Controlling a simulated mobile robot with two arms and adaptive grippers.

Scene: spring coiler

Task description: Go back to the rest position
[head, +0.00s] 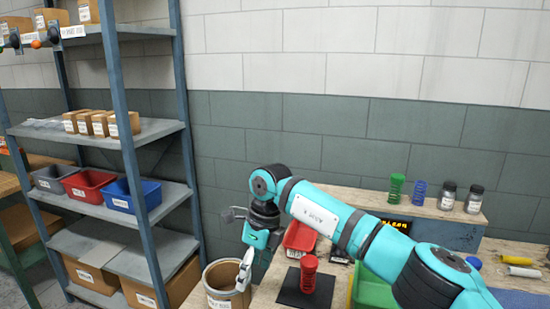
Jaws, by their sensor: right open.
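My right arm, teal and black, reaches in from the lower right across the workbench (265,296). My right gripper (245,272) hangs down at the bench's left end, in front of and over the rim of a round cardboard-brown bin (222,299) with a white label. It is open, and I see nothing held in it. Part of its fingers is hard to make out against the bin. My left gripper is not in view.
A red coil (308,274) stands on a black mat (290,294), near a red tray (299,239) and a green tray (374,291). Green (396,188) and blue (419,192) coils and two dark jars stand on the back ledge. A metal shelf (147,130) with bins and boxes stands left.

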